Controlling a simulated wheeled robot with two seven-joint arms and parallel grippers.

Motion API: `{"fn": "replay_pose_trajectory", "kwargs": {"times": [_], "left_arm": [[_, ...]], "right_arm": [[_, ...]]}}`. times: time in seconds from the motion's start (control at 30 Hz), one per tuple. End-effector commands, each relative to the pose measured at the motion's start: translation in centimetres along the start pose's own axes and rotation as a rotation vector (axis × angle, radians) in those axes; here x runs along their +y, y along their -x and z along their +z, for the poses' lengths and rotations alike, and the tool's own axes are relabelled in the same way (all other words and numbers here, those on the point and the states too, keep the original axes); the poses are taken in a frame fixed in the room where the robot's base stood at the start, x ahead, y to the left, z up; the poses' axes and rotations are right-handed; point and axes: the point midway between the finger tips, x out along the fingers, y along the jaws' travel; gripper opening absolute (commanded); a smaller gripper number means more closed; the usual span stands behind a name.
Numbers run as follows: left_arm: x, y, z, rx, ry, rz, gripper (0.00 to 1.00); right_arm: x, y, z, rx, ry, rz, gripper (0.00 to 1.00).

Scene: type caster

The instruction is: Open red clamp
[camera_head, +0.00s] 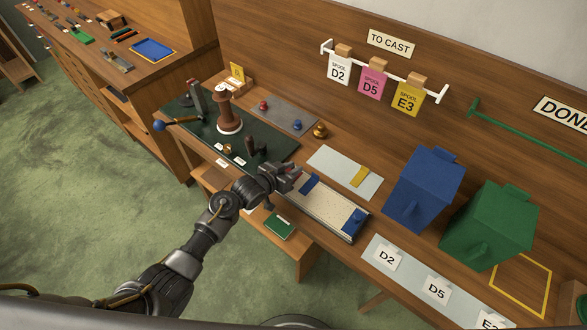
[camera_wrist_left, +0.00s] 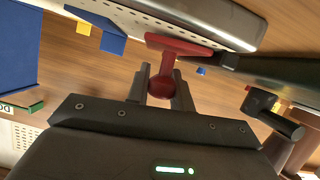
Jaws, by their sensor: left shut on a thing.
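The red clamp (camera_wrist_left: 178,45) shows in the left wrist view as a red bar with a short stem and rounded knob. It is beside the edge of a pale slab. My right gripper is in neither view.
A dark green board (camera_head: 190,115) with a brown spool-like post (camera_head: 228,110) lies to the left. A blue box (camera_head: 424,190) and a green box (camera_head: 490,225) stand to the right. A green block (camera_head: 280,228) is on a lower shelf in front.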

Motion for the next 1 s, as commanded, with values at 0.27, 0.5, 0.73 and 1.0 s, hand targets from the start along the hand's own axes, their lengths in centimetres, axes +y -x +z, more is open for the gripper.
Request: {"fn": "replay_pose_trajectory", "kwargs": {"times": [0.27, 0.5, 0.73, 1.0], "left_arm": [[-0.8, 0.1, -0.3, -0.001, 0.189, 0.077, 0.00], [-1.5, 0.1, -0.3, 0.000, 0.340, 0.139, 0.00], [-1.9, 0.1, -0.2, -0.001, 0.432, 0.177, 0.00], [-2.0, 0.2, -0.2, -0.001, 0.471, 0.194, 0.00]], "right_arm": [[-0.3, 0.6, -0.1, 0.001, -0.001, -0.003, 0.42], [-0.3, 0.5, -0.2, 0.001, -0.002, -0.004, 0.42], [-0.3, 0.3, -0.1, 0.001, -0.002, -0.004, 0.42], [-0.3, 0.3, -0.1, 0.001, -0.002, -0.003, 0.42]]}}
